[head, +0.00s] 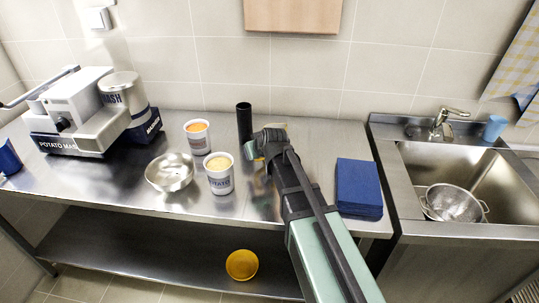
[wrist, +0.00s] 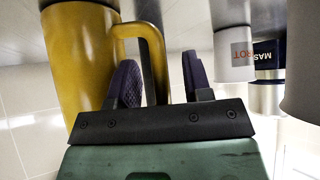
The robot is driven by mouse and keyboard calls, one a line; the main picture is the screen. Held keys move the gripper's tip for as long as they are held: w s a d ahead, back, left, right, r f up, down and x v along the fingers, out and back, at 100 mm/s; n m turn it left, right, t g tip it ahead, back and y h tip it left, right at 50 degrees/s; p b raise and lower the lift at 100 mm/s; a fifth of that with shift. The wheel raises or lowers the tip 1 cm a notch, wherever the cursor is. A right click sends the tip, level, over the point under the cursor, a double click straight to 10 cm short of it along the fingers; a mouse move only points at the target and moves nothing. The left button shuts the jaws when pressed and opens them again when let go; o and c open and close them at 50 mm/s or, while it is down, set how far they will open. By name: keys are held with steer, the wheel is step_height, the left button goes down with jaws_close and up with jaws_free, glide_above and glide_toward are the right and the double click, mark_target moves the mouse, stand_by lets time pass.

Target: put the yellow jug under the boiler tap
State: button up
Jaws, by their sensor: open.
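The yellow jug (wrist: 82,60) fills the left of the wrist view, its handle (wrist: 153,50) reaching right. My gripper (wrist: 160,78) is open, with one finger on each side of the handle; I cannot tell whether either finger touches it. In the head view my gripper (head: 268,142) is over the steel counter, and the arm hides nearly all of the jug. No boiler or boiler tap can be made out in either view.
Left of my gripper stand a black cylinder (head: 244,122), two white tubs (head: 219,180) (head: 197,140), a steel bowl (head: 170,172) and the potato masher machine (head: 95,110). Right are blue folded cloths (head: 359,186) and the sink (head: 470,180). A yellow bowl (head: 242,265) sits low down.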

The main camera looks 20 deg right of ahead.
steer(key=shift+x, duration=0.75)
steer(key=shift+s+r, duration=0.1)
steer(key=shift+r, duration=0.05)
jaws_close()
step_height(320, 180, up, 20)
steer(key=p, duration=2)
